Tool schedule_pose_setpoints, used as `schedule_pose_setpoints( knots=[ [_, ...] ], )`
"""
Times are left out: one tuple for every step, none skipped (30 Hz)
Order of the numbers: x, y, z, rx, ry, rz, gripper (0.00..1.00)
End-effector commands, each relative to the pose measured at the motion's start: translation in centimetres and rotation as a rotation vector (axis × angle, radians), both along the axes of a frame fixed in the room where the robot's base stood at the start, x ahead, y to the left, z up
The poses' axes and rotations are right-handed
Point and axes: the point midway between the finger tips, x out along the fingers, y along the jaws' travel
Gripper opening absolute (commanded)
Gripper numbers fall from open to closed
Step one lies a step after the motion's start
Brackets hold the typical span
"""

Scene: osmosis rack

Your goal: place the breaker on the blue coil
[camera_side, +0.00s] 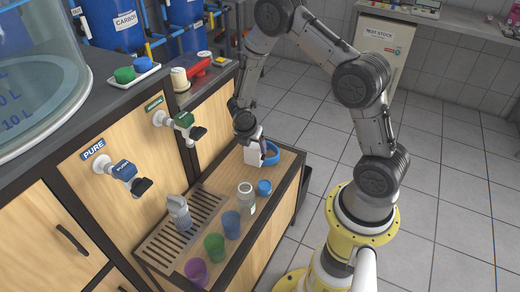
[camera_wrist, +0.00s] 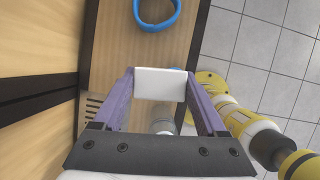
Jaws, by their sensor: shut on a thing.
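The breaker (camera_side: 253,155) is a white block held between the purple fingers of my gripper (camera_side: 259,146). In the wrist view the breaker (camera_wrist: 160,84) sits between the two fingertips (camera_wrist: 160,80), with a pale flat face showing. The blue coil (camera_side: 272,159) is a ring lying on the wooden bench, just to the right of the breaker and partly hidden by it and my gripper in the side view. In the wrist view the coil (camera_wrist: 156,27) lies at the top, beyond the breaker, with a visible gap between them.
Taps (camera_side: 180,124) project from the cabinet at left.

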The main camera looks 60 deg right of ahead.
Motion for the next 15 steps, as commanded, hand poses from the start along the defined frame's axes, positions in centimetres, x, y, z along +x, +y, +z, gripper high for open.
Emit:
schedule_pose_setpoints(
  knots=[
    [-1.1, -1.3, 0.8, -0.001, -0.003, -0.003, 0.13],
    [-1.7, -1.9, 1.2, -0.001, -0.003, -0.003, 0.13],
    [-2.5, -2.7, 1.6, -0.001, -0.004, -0.007, 0.13],
    [-3.1, -3.4, 2.0, -0.001, -0.004, -0.011, 0.13],
    [-3.8, -3.9, 2.3, -0.002, -0.003, -0.015, 0.13],
    [-4.6, -4.8, 2.8, -0.002, -0.004, -0.029, 0.13],
    [-5.1, -5.3, 3.1, -0.002, -0.004, -0.037, 0.13],
    [-5.6, -5.8, 3.4, -0.002, -0.003, -0.052, 0.13],
    [-6.2, -6.4, 3.8, -0.002, -0.002, -0.065, 0.13],
    [-6.4, -6.7, 4.0, -0.002, -0.003, -0.077, 0.13],
    [-6.7, -7.0, 4.2, -0.001, -0.002, -0.086, 0.13],
    [-6.8, -7.4, 4.4, -0.001, -0.003, -0.097, 0.13],
    [-6.8, -7.7, 4.4, -0.001, -0.002, -0.102, 0.13],
    [-6.7, -7.9, 4.4, 0.000, -0.001, -0.107, 0.13],
    [-6.5, -8.2, 4.2, 0.000, 0.000, -0.109, 0.13]
  ],
)
